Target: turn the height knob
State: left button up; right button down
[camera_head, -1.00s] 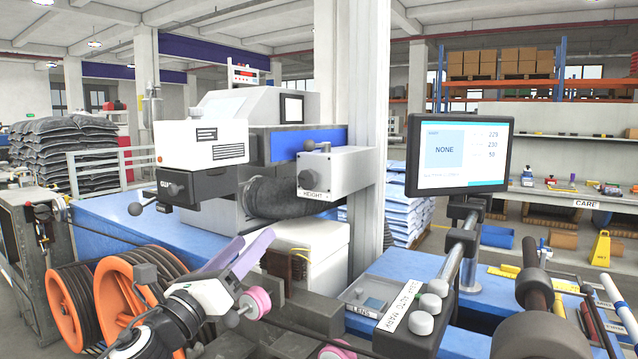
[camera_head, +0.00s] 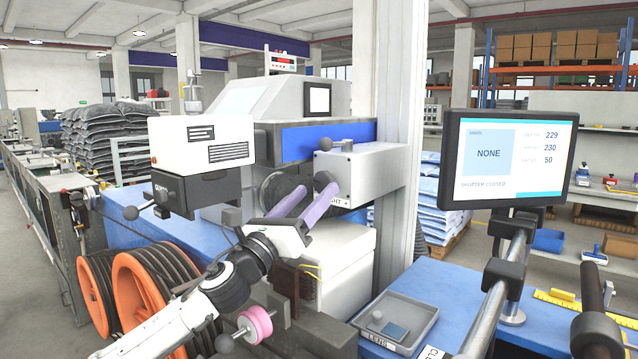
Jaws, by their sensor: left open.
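The height unit (camera_head: 372,172) is a pale grey box fixed to the white column. Its label is partly covered, with only the last letters showing. The dark height knob (camera_head: 323,178) is on the box's front face, partly hidden by my gripper. My left gripper (camera_head: 316,188) reaches up from the lower left with two purple fingers spread apart. Its fingertips are at the knob, one left of it and one overlapping its lower right. I cannot tell whether they touch it. My right gripper is out of view.
A white and black head (camera_head: 200,160) with a small knob stands left of my gripper. Orange cable reels (camera_head: 140,290) and a pink roller (camera_head: 256,324) are below. A monitor (camera_head: 508,158) reading NONE and a grey tray (camera_head: 412,312) are on the right.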

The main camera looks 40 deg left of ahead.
aim_at(322, 185)
pick_arm(q)
jog(key=x, duration=0.2)
jog(key=shift+w+r, duration=0.2)
jog(key=shift+w, duration=0.3)
jog(key=c, duration=1)
jog(key=shift+n+p, duration=0.5)
jog(key=shift+p, duration=0.15)
jog(key=shift+c, duration=0.3)
jog(key=o, duration=1.1)
jog(key=shift+c, duration=0.2)
